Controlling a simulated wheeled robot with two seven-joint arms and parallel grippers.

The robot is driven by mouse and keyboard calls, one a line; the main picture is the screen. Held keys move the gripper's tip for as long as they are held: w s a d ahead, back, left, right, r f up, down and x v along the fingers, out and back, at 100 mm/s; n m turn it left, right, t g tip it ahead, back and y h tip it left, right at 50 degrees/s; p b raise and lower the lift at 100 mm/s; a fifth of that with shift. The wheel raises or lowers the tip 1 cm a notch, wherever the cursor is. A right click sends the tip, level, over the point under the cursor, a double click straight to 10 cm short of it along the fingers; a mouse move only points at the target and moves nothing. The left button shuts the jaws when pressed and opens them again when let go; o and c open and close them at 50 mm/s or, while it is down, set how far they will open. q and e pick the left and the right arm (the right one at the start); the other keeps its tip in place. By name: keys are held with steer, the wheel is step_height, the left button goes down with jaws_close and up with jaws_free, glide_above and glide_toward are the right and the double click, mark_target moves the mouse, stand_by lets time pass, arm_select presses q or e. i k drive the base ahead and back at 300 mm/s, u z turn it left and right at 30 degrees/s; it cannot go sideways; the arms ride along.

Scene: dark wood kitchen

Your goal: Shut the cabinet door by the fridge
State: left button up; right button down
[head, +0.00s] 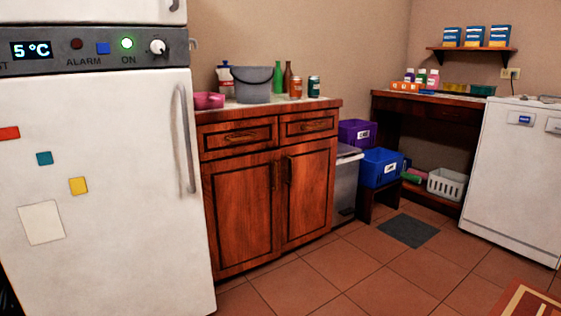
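A dark wood cabinet (219,117) stands directly right of the white fridge (110,240). It has a left door (238,220) and a right door (308,195), each with a dark vertical handle near the middle seam. Both doors look about flush with the cabinet front; I cannot tell whether a small gap is left at the seam. The two drawers above, left (238,138) and right (307,125), look shut. Neither of my grippers shows in the head view.
The fridge has a vertical handle (184,140) jutting out near the cabinet. A grey bucket (253,86) and bottles stand on the cabinet top. Right of it are a grey bin (345,190) and a blue crate (380,169). The tiled floor (340,270) in front is clear.

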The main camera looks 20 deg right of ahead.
mark_target(241, 194)
steer(key=z, duration=0.4)
steer(key=i, duration=1.8)
steer(key=u, duration=0.8)
